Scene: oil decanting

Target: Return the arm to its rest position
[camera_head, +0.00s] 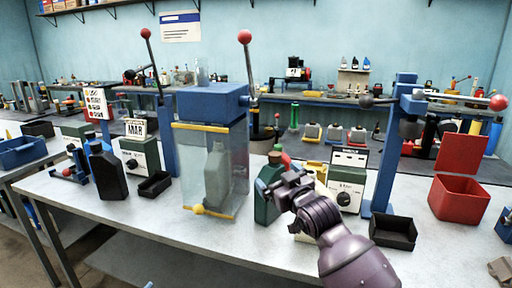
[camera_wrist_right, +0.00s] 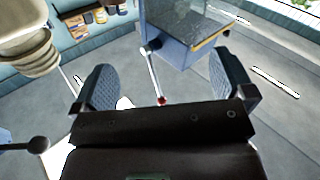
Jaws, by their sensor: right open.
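My right arm (camera_head: 355,262) reaches in from the bottom right of the head view over the front of the workbench. Its gripper (camera_head: 272,190) is in front of or beside a dark green bottle (camera_head: 264,208); contact cannot be told from here. In the right wrist view the two fingers of the gripper (camera_wrist_right: 163,86) stand wide apart with nothing between them. Beyond them are a blue machine top (camera_wrist_right: 190,50) and a lever with a red knob (camera_wrist_right: 162,101). My left gripper does not show.
A blue press with a clear guard (camera_head: 240,165) holds a grey bottle (camera_head: 216,175) just left of the arm. A black tray (camera_head: 393,232), a blue post (camera_head: 384,165) and an open red box (camera_head: 458,199) stand to the right. A black bottle (camera_head: 106,172) stands left.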

